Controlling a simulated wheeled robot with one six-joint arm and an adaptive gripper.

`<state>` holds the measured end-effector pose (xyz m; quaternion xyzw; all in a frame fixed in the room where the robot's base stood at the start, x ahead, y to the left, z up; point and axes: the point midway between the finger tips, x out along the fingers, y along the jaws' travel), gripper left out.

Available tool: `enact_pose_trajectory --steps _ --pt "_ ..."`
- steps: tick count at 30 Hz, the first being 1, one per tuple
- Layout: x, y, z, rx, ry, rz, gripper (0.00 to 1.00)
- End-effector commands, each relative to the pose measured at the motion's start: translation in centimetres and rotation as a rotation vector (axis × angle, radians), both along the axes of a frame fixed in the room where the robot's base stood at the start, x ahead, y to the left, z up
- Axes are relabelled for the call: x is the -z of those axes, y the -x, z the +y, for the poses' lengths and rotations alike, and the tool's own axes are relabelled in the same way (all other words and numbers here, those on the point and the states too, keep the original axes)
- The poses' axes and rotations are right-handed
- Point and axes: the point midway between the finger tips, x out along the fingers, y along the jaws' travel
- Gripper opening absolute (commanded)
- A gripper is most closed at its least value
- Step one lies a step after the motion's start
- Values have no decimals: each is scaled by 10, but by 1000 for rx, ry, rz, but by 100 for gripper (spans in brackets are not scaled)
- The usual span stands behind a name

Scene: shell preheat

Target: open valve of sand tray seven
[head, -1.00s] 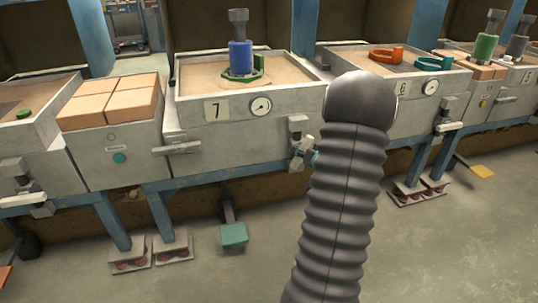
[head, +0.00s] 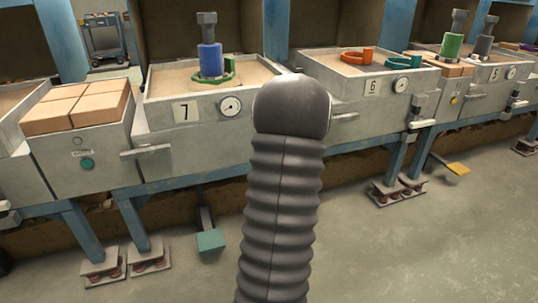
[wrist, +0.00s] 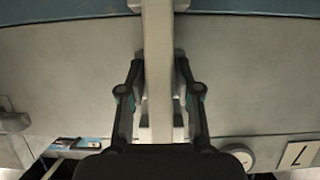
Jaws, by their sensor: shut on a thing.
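Sand tray seven (head: 160,135) is a grey, sand-filled box with a "7" plate (head: 185,112) and a round gauge (head: 231,107) on its front. Its valve is hidden behind my arm (head: 285,200) in the head view. In the wrist view, a pale valve bar (wrist: 159,90) stands out in front of the grey tray wall, running up and down the picture. My gripper (wrist: 160,70) has one dark finger on each side of this bar and is shut on it. The gauge (wrist: 238,156) and the "7" plate (wrist: 298,154) show upside down at the lower right there.
A blue weight and a green ring (head: 228,75) sit on tray seven's sand. Tray six (head: 345,95) stands to the right, a brick-topped box (head: 85,145) to the left. A teal pedal (head: 210,240) is below. Floor in front is clear.

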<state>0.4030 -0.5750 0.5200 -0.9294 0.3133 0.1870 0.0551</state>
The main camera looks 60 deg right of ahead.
Motion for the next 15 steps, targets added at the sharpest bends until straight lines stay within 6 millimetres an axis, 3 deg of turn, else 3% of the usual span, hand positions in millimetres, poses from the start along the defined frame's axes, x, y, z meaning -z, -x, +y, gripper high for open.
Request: enact_pose_trajectory --steps 7,8,9,15 --pt "-1 -1 0 -3 4 0 0" --pt "-1 -1 0 -3 4 0 38" --pt "-1 -1 0 -3 4 0 48" --pt "-1 0 0 -2 2 0 50"
